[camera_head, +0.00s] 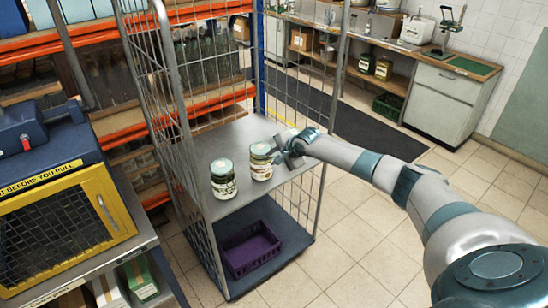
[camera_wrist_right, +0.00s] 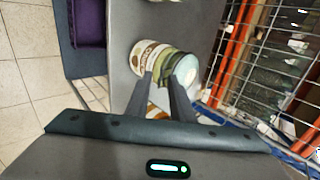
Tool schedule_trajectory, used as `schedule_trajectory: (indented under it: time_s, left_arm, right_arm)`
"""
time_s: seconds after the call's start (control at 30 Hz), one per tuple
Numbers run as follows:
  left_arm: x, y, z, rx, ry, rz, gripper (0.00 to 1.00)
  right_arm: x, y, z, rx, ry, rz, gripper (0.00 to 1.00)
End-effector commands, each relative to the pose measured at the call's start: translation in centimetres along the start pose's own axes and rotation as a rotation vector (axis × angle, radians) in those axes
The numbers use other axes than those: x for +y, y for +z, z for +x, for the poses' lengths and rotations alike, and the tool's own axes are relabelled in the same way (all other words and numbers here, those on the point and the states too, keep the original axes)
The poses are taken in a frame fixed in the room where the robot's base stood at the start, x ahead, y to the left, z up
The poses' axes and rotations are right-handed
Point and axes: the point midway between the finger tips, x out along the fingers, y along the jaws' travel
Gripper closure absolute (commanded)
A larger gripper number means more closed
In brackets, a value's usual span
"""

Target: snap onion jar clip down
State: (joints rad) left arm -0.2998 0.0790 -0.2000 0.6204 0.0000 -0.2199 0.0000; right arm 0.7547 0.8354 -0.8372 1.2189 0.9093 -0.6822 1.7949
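Two glass jars with pale lids stand upright on the grey shelf (camera_head: 243,137) of a wire roll cage. The nearer jar (camera_head: 223,183) is dark green with a pale label. The other jar (camera_head: 261,166) has a cream label and stands to its right. I cannot read which is the onion jar. My right gripper (camera_head: 281,154) is at the right side of the cream-labelled jar, near its upper part. In the right wrist view that jar (camera_wrist_right: 149,55) is just ahead of my spread fingers (camera_wrist_right: 160,78). I cannot see the clip clearly or tell whether the fingers touch the jar. My left gripper is out of view.
The cage's wire sides (camera_head: 173,110) and upright posts stand close around the shelf. A purple crate (camera_head: 250,252) sits on the lower deck. A yellow-framed blue machine (camera_head: 65,215) is at left. Other jars (camera_head: 383,69) stand on the back bench's lower shelf.

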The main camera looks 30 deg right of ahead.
Motion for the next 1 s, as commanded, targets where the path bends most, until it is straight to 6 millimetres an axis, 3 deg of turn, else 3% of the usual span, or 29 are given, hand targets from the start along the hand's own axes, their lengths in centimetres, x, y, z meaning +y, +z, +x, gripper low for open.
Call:
schedule_trajectory:
  time_s: [0.1, 0.2, 0.67, 1.0]
  left_arm:
    - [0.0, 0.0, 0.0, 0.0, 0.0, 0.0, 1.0]
    - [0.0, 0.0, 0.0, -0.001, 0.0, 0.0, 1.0]
    - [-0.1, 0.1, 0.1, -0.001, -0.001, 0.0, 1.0]
    - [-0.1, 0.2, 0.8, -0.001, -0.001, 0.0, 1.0]
  right_arm:
    - [0.0, 0.0, 0.0, 0.0, 0.0, 0.0, 0.79]
    - [0.0, 0.0, 0.0, 0.0, 0.0, 0.0, 1.0]
    - [0.3, 0.0, 0.0, 0.0, -0.018, 0.002, 1.0]
    - [1.5, 0.0, 0.2, -0.001, -0.137, 0.003, 1.0]
